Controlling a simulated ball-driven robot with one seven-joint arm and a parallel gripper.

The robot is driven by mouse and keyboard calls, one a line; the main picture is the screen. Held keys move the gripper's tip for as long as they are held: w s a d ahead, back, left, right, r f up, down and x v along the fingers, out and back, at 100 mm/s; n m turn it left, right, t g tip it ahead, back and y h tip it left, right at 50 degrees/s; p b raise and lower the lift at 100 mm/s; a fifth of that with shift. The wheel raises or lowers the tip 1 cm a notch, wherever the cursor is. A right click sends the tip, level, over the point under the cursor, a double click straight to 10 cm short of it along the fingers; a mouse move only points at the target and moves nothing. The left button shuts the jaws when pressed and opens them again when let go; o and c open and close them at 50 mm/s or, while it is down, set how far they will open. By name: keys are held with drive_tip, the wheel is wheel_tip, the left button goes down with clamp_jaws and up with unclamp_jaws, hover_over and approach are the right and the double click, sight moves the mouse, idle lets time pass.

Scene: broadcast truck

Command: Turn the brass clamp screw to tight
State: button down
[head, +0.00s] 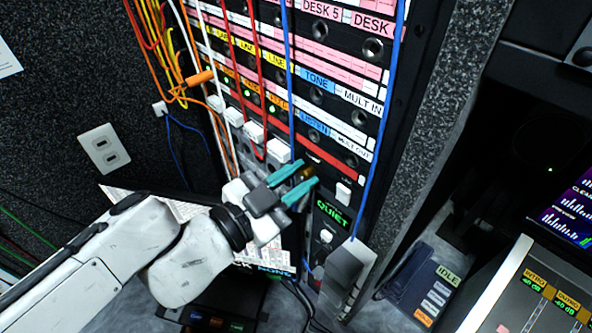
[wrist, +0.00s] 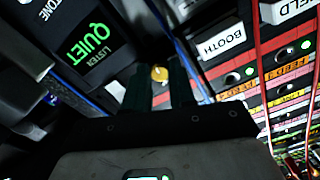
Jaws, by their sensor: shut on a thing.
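The brass clamp screw (wrist: 159,74) shows in the wrist view as a small round yellow-gold end between the fingertips of my gripper (wrist: 160,88). In the head view my gripper (head: 300,181) has teal fingers pointing at the lower part of the patch rack, and a brownish bit of the screw (head: 308,173) shows between them. The fingers are shut on the screw. They hide most of it, and I cannot tell how far it is turned.
The rack (head: 330,127) carries labelled rows and hanging patch cords, with a blue cord (head: 378,135) just right of my gripper. A green QUIET sign (head: 332,213) sits just below the fingers. A grey box (head: 347,270) stands lower right. A carpeted post (head: 430,130) borders the rack.

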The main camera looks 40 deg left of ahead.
drive_tip(key=shift+n+p, duration=0.3)
drive_tip(key=shift+n, duration=0.4)
drive_tip(key=shift+f+n, duration=0.15)
drive_tip(key=shift+n, duration=0.15)
drive_tip(key=c, duration=0.9)
unclamp_jaws()
drive_tip(key=shift+c, duration=0.2)
drive_tip(key=shift+s, duration=0.1)
drive_tip(key=s+b, duration=0.3)
drive_tip(key=s, duration=0.7)
drive_tip(key=shift+s+a, duration=0.3)
drive_tip(key=shift+a, duration=0.15)
drive_tip(key=shift+s, duration=0.1)
